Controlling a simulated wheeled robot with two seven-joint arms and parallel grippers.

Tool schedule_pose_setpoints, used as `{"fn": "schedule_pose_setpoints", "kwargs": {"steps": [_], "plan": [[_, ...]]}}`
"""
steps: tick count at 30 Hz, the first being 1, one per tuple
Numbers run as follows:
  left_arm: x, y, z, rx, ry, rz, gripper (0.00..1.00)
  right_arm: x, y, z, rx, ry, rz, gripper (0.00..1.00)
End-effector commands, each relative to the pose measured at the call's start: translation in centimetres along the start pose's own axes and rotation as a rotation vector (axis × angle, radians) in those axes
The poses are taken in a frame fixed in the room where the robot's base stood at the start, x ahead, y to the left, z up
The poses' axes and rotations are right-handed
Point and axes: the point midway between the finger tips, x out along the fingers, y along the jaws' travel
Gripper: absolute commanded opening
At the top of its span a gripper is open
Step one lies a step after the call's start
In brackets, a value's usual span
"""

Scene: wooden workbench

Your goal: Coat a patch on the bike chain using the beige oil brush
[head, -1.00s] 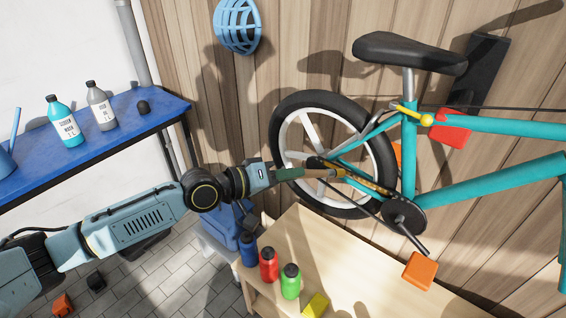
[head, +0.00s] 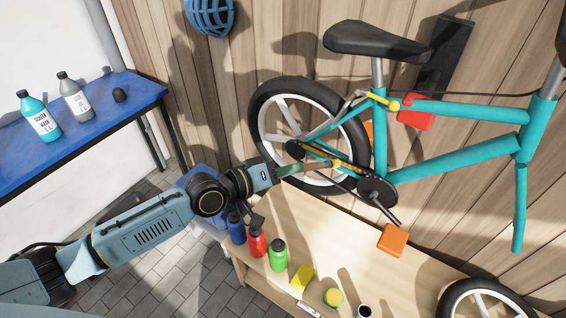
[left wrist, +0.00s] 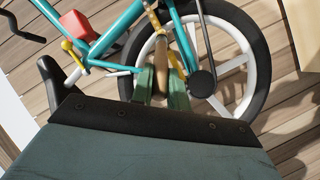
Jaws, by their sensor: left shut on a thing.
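My left gripper (head: 300,168) reaches in from the left and is shut on the beige oil brush (head: 318,163). In the left wrist view the brush's tan handle (left wrist: 160,72) sits between the green fingers. The brush points toward the chain (head: 348,166) on the teal bike (head: 455,160), beside the rear wheel (head: 262,125). The chain runs to the dark crank (head: 376,190). The brush tip overlaps the chain in view; I cannot tell whether it touches. My right gripper is not in view.
A blue table (head: 85,138) stands left. The bench's middle has free room.

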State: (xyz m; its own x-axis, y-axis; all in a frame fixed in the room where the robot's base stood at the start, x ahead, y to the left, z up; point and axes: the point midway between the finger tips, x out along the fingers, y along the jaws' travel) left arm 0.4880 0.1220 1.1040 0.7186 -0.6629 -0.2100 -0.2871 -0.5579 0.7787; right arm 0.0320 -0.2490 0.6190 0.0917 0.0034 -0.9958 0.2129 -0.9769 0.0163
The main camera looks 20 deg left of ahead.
Motion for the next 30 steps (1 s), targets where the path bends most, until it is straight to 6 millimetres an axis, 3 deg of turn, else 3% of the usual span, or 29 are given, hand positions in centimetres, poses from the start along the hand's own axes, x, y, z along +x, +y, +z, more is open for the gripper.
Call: {"fn": "schedule_pose_setpoints", "kwargs": {"steps": [6, 30], "plan": [[0.8, 1.6, 1.1, -0.003, 0.001, 0.003, 0.0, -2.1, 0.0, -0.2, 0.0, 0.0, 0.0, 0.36], [2.5, 4.2, 4.4, 0.0, 0.001, 0.001, 0.0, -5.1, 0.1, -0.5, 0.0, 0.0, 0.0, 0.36]]}}
